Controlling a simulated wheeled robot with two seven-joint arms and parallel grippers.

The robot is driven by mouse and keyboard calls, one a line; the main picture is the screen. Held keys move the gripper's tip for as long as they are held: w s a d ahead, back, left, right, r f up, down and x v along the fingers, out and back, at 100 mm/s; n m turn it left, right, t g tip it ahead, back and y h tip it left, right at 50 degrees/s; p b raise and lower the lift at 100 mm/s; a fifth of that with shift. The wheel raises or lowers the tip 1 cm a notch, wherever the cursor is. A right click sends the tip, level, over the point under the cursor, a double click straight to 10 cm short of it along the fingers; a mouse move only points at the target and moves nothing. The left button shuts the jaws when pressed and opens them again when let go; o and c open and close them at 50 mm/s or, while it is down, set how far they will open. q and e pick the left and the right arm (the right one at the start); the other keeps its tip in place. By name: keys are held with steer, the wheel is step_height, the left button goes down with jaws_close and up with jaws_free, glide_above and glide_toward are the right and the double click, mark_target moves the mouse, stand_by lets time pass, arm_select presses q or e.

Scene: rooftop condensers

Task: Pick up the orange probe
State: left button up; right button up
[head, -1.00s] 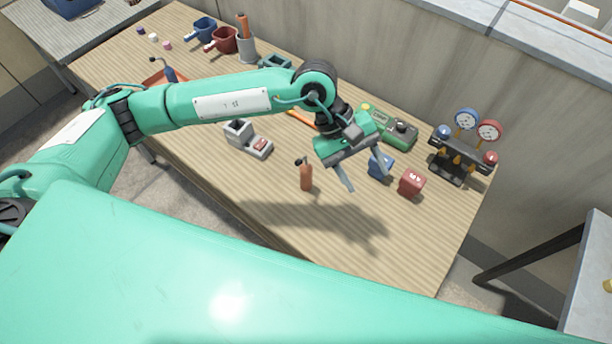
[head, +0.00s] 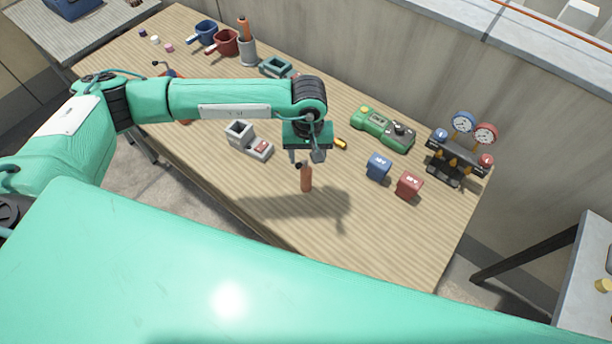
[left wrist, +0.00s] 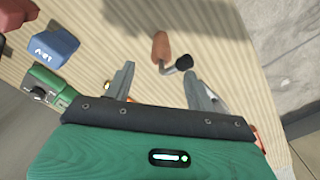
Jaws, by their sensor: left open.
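The orange probe (head: 306,180), an orange-brown handle with a bent dark end, is on the wooden workbench, below my left gripper in the head view. My left gripper (head: 308,157) is over the bench, its fingers pointing down. In the left wrist view the probe (left wrist: 160,46) lies just beyond the open fingertips (left wrist: 161,80), its black tip toward the right finger. The space between the fingers is empty. I cannot tell the exact height of the gripper above the probe. My right gripper is not in view.
Blue (head: 378,167) and red (head: 409,185) blocks stand to the right, with a green device (head: 382,129) and a gauge manifold (head: 459,156) beyond. A grey holder (head: 248,141) stands left of the gripper. The front bench strip is clear.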

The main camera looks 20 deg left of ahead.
mark_target(306, 167)
arm_select(q)
steer(key=shift+f+p, duration=0.45)
steer(key=shift+f, duration=0.05)
steer(key=f+p, duration=0.1)
steer(key=f, duration=0.1)
steer(key=f+p, duration=0.1)
steer(key=f, duration=0.1)
steer(key=shift+w+a, duration=0.1)
steer(key=shift+a, duration=0.1)
steer(key=shift+f, duration=0.25)
jaws_close()
